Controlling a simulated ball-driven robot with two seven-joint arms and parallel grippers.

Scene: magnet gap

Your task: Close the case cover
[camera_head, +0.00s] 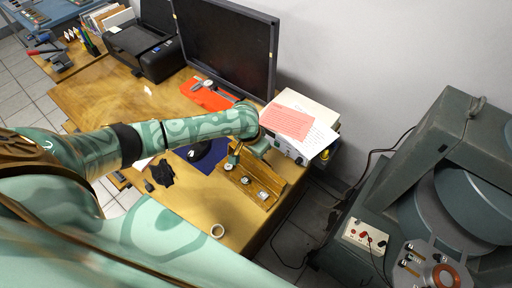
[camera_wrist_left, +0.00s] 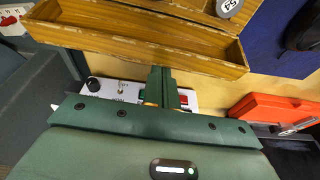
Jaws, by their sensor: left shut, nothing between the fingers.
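The wooden case (camera_head: 249,204) lies on the desk near its right edge, with metal discs in it. Its cover (camera_head: 287,191) stands open along the right side. In the left wrist view the cover (camera_wrist_left: 140,40) shows as an empty, long wooden tray, with a disc marked 54 (camera_wrist_left: 229,7) beyond it. My left gripper (camera_head: 234,157) is at the far end of the case in the head view. In the left wrist view its shut, empty fingers (camera_wrist_left: 161,73) overlap the cover's near edge; whether they touch it is unclear. My right gripper is not in view.
A white box with a knob (camera_wrist_left: 110,88) stands close behind the case, with papers (camera_head: 290,122) on top. A monitor (camera_head: 226,45), red tray (camera_head: 208,95) and blue mat (camera_head: 207,158) are nearby. A tape ring (camera_head: 217,231) lies in front.

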